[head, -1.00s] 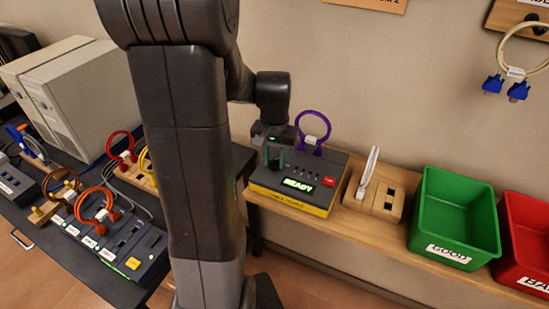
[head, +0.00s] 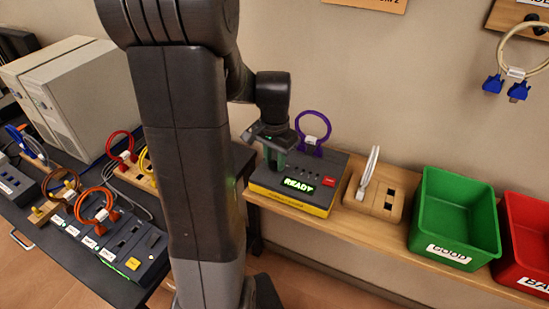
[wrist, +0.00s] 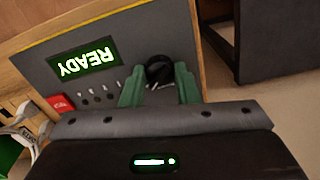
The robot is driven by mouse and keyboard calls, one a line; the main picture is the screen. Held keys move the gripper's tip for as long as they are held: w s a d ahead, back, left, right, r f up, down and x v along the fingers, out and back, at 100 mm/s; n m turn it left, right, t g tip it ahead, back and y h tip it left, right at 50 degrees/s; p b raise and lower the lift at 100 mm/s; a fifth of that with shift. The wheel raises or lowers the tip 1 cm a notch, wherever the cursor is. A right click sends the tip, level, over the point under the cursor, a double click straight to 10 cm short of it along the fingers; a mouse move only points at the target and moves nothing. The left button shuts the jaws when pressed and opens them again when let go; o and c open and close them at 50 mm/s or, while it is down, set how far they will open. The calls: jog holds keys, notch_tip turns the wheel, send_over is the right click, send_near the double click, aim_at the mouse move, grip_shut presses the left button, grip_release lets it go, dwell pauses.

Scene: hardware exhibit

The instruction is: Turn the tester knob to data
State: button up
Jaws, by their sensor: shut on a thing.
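The tester (head: 318,206) is a dark box with a yellow base on the wooden bench; its green display (head: 298,184) reads READY. In the wrist view the tester's panel (wrist: 110,42) appears upside down, with the display (wrist: 86,58) at left. The black round knob (wrist: 158,68) lies between the green fingers of my gripper (wrist: 159,83), which is shut on it. In the head view my gripper (head: 277,160) reaches down at the tester's left end and the knob is hidden there. The pointer and the knob's setting cannot be read.
A purple cable loop (head: 313,127) stands at the tester's back. A wooden block with a white cable (head: 372,200), a green GOOD bin (head: 455,205) and a red BAD bin (head: 528,235) stand to the right. Colored cables crowd the left table.

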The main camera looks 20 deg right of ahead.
aim_at(274, 160)
jog(key=o, duration=1)
jog(key=shift+r, duration=0.15)
notch_tip(274, 160, up, 14)
jog(key=shift+f, duration=0.2)
jog(key=shift+f, duration=0.15)
notch_tip(274, 160, down, 14)
jog(key=shift+r, duration=0.15)
dwell(0.5)
